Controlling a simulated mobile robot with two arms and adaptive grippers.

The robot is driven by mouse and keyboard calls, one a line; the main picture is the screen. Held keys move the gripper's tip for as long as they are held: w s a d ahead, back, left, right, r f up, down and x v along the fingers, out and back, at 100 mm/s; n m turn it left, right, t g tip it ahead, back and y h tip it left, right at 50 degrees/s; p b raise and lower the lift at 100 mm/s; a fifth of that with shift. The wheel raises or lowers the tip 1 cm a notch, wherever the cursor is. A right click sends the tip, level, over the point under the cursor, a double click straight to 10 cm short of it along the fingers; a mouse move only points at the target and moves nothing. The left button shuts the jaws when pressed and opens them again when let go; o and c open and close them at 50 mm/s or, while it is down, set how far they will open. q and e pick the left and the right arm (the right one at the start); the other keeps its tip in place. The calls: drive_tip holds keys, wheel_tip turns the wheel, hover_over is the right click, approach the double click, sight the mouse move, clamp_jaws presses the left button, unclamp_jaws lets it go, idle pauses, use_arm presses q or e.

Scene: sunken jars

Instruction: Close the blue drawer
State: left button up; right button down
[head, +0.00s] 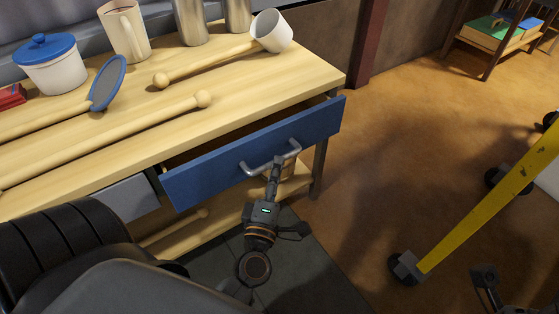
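The blue drawer (250,152) is pulled out from under the wooden worktop, with a dark gap behind its front panel. Its grey bar handle (247,168) is on the front face. My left gripper (276,166) is at the handle, its narrow dark fingers overlapping the bar. It is seen nearly edge-on, so I cannot tell whether the fingers are closed around it. Part of my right gripper (486,283) shows at the lower right, away from the drawer. Its finger state is unclear.
The worktop (140,152) holds long wooden poles, a mallet (271,32), a blue-lidded jar (50,64), a mug (124,30) and metal canisters. A grey drawer (130,196) is left of the blue one. A yellow bar (490,205) stands at the right. Open floor lies between.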

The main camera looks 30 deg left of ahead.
use_arm(q)
drive_tip(key=shift+x, duration=1.7)
clamp_jaws()
